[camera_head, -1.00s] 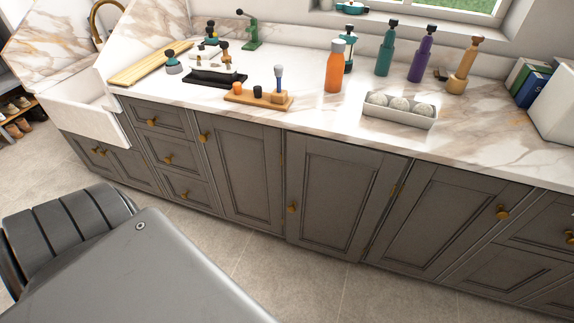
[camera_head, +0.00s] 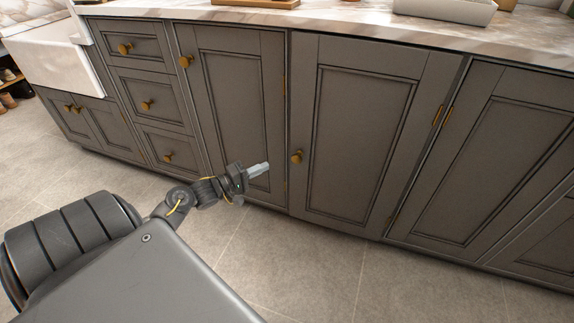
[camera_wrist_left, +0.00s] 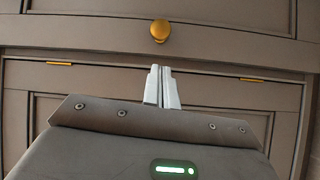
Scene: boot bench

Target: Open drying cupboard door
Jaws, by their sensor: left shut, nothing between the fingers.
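The cupboard door (camera_head: 360,135) is a grey panelled door in the middle of the head view and looks closed. Its round brass knob (camera_head: 297,156) is near its left edge, and brass hinges show on its right edge. In the left wrist view the knob (camera_wrist_left: 160,31) is beyond the fingertips, at the top centre. My left gripper (camera_head: 266,167) is shut and empty, left of and slightly below the knob in the head view, apart from it. Its pale fingers (camera_wrist_left: 162,70) lie together in the wrist view. My right gripper is not in view.
A grey door (camera_head: 235,110) with its own knob is left of it, then several drawers (camera_head: 148,103) and a white sink (camera_head: 55,65). Another grey door (camera_head: 500,150) is to the right. The marble worktop (camera_head: 340,22) overhangs them. The tiled floor (camera_head: 310,265) in front is clear.

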